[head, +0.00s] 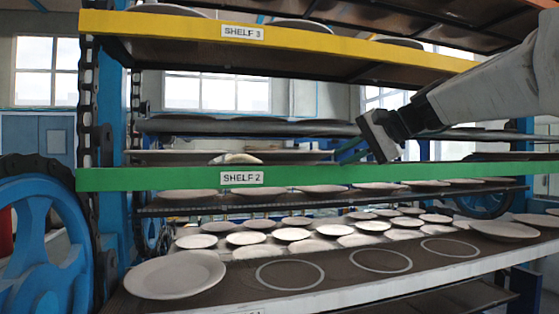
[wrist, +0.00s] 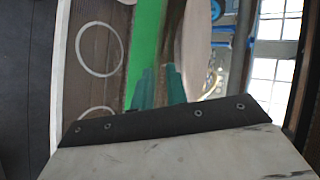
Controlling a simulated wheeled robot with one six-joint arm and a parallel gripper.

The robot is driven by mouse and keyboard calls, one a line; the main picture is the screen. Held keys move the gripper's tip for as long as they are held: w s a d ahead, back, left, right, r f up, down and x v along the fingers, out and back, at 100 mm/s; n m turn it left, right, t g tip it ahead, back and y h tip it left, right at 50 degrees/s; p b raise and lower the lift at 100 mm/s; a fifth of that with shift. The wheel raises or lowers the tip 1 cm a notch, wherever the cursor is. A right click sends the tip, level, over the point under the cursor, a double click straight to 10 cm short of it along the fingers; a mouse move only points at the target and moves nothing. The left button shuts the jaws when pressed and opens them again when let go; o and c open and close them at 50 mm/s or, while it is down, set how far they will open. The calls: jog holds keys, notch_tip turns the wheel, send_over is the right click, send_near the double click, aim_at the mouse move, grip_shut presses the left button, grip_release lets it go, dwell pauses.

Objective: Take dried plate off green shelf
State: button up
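The green shelf (head: 150,179), labelled SHELF 2, runs across the middle of the head view. A pale plate (head: 236,158) lies on it left of my gripper, seen almost edge-on, with darker plate rims beside it. My gripper (head: 350,153) is just above the green edge, reaching in from the right with slim green fingers. In the wrist view, my gripper (wrist: 158,84) has a narrow gap between its fingers and nothing visible in it. There the green edge (wrist: 147,45) and a pale plate (wrist: 194,45) show beyond the fingertips; contact cannot be told.
The yellow shelf (head: 170,27) with plates hangs above. The lower white-edged shelf holds a plate (head: 176,274) at left, another (head: 505,231) at right, and three empty white rings (head: 290,275) between. A blue wheel and chain (head: 40,240) stand at left.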

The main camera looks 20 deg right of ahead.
aim_at(323, 154)
jog(key=shift+w+d+r+m+t, duration=0.15)
jog(key=shift+w+d+r+t, duration=0.1)
jog(key=shift+w+d+r, duration=0.25)
jog(key=shift+w+d+r+m+t, duration=0.15)
jog(key=shift+w+d+r+t, duration=0.15)
jog(key=shift+w+r, duration=0.3)
jog(key=x, duration=0.7)
jog(key=shift+a+r, duration=0.25)
jog(key=shift+a, duration=0.05)
grip_shut()
jog(key=shift+s, duration=0.1)
jog(key=shift+r, duration=0.1)
